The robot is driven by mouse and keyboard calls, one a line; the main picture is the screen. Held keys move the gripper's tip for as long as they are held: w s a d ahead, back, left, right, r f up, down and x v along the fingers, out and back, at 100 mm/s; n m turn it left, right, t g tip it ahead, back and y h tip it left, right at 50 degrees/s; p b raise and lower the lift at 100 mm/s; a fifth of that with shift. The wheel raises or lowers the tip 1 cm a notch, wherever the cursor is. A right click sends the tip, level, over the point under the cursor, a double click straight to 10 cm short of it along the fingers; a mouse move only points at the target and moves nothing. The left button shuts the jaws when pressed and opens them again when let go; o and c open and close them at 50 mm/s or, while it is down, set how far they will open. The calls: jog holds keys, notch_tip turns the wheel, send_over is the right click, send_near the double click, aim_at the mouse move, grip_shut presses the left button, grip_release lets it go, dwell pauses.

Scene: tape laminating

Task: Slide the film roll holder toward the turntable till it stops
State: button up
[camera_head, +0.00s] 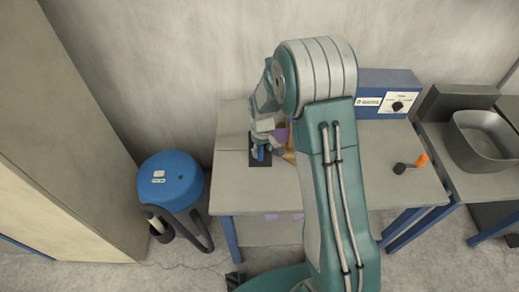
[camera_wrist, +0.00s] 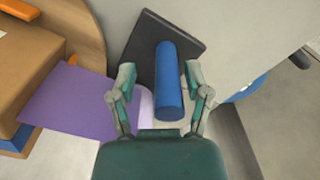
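The film roll holder has a dark square base (camera_wrist: 140,38) and a blue upright cylinder (camera_wrist: 170,85). In the head view its base (camera_head: 260,163) lies on the table's left part. A purple film sheet (camera_wrist: 70,98) runs left from beside the cylinder to a brown box (camera_wrist: 28,60) on the round wooden turntable (camera_wrist: 84,32). In the head view my arm hides most of the turntable. My gripper (camera_wrist: 160,76) is open, its fingers on either side of the blue cylinder, with visible gaps on both sides. It also shows over the holder in the head view (camera_head: 264,147).
A blue control box (camera_head: 385,95) with a dial stands at the table's back right. An orange-and-black handled tool (camera_head: 411,165) lies near the right edge. A metal basin (camera_head: 484,138) sits on the neighbouring table. The wall is close behind.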

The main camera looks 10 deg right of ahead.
jog(key=shift+a+r, duration=0.15)
jog(key=shift+r, duration=0.15)
notch_tip(320, 180, up, 11)
jog(key=shift+r, duration=0.15)
dwell(0.3)
jog(key=shift+r, duration=0.1)
jog(key=s+d+r+m+t, duration=0.2)
jog(key=s+r+m+t, duration=0.15)
jog(key=s+r, duration=1.35)
jog(key=s+m+t, duration=0.1)
jog(key=s+t, duration=0.1)
jog(key=s, duration=0.7)
jog(key=shift+s, duration=0.2)
dwell(1.1)
